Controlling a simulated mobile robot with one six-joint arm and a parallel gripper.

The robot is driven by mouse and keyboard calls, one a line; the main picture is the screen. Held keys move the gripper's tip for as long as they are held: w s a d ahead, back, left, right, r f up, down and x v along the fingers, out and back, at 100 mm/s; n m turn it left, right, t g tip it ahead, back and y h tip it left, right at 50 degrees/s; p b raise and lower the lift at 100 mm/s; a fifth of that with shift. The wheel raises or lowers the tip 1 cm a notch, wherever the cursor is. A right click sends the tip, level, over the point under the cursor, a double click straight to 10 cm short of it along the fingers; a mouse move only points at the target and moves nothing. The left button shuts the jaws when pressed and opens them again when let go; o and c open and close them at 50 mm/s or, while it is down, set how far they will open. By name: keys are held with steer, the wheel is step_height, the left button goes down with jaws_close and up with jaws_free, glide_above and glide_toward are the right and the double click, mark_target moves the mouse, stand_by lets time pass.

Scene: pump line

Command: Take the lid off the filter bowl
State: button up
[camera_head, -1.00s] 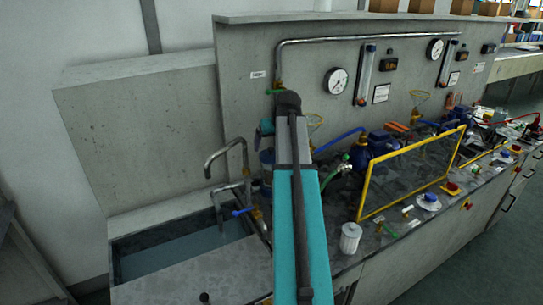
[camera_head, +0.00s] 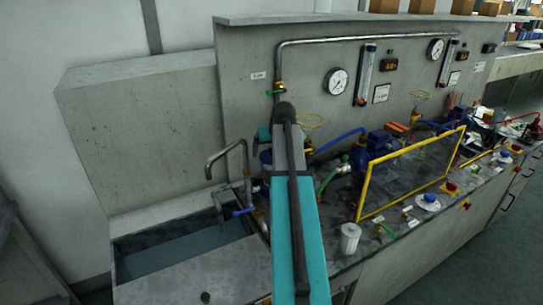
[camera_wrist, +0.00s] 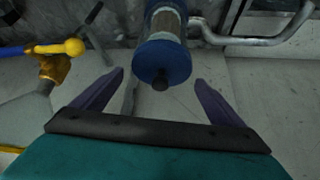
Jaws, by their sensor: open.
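The filter bowl (camera_wrist: 167,22) is at the top middle of the wrist view, a clear, brownish cylinder with blue ends. My gripper (camera_wrist: 160,76) is open and empty. One purple finger shows on each side of the lid, apart from it in the picture; the depth gap is hard to judge. In the head view only a small blue part of the bowl (camera_head: 265,156) shows left of my arm. The fingers are hidden there.
A blue-handled valve (camera_head: 243,211) and bent pipes (camera_head: 226,153) stand beside the sink basin (camera_head: 180,255). A yellow-framed guard (camera_head: 410,170) stands to the right. A white cylinder (camera_head: 350,238) stands near the bench front. A metal pipe (camera_wrist: 265,40) runs right of the bowl.

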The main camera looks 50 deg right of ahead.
stand_by(0.3)
steer(key=c, duration=1.1)
steer(key=shift+r, duration=0.15)
steer(key=shift+r+b, duration=0.45)
steer(key=shift+r, duration=1.05)
steer(key=shift+s+r, duration=0.15)
steer(key=shift+s, duration=0.05)
steer(key=s+r+b, duration=0.1)
steer(key=s+b, duration=0.1)
steer(key=s, duration=1.3)
steer(key=shift+s+a+r+b, duration=0.25)
steer(key=shift+s+a+b, duration=0.05)
